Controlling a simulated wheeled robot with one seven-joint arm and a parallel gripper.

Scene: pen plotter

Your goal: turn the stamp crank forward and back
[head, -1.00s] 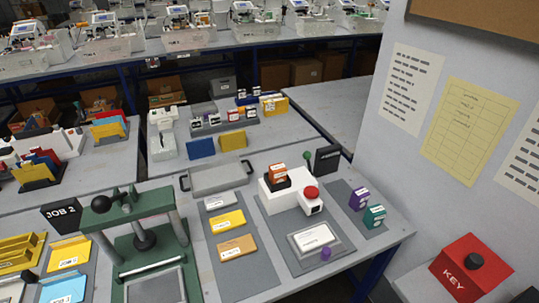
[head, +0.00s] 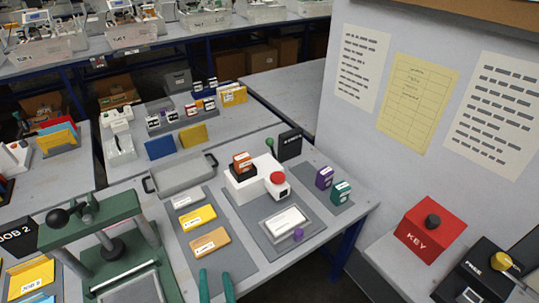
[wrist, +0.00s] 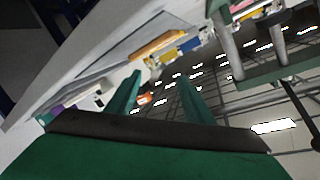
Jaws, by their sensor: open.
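A white stamp machine (head: 252,180) stands at the middle right of the table in the head view. It has a red round button (head: 278,179) in front and an orange block (head: 242,161) on top. A green-knobbed crank (head: 269,143) rises behind it, beside a black sign (head: 290,144); the crank's lower part is hidden. A white card (head: 286,220) lies in a grey holder in front of the machine. My gripper (head: 216,280) shows as two teal fingers at the bottom edge, apart and empty, well short of the machine. Its spread fingers also show in the wrist view (wrist: 156,88).
A green press (head: 108,245) with a black ball handle stands on the left. Colored tiles (head: 198,217) and a grey tray (head: 182,176) lie between. Small purple and teal blocks (head: 324,178) are on the right. A red KEY box (head: 432,231) stands by the wall panel.

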